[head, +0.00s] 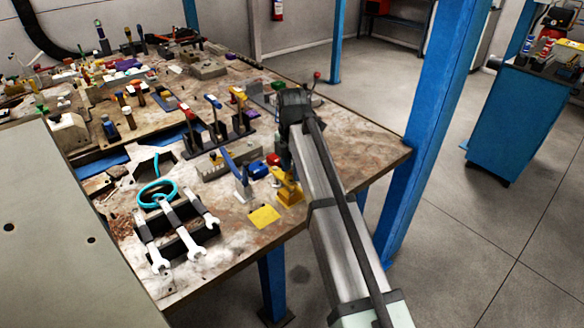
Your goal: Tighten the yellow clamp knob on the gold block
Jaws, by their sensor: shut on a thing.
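The gold block (287,190) stands near the front right edge of the workbench, just left of my arm. My gripper (282,158) points down directly above it, dark and partly covered by my own arm. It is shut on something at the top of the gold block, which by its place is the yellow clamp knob. The knob cannot be made out separately from the block and the fingers. A flat yellow piece (264,216) lies on the bench in front of the block.
Blue (257,170) and red (273,159) parts sit close left of my gripper. A blue-handled clamp (236,172) stands further left. Wrenches (186,228) lie on a dark rack at the front. The bench's right corner (385,152) is clear, beside a blue post (432,110).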

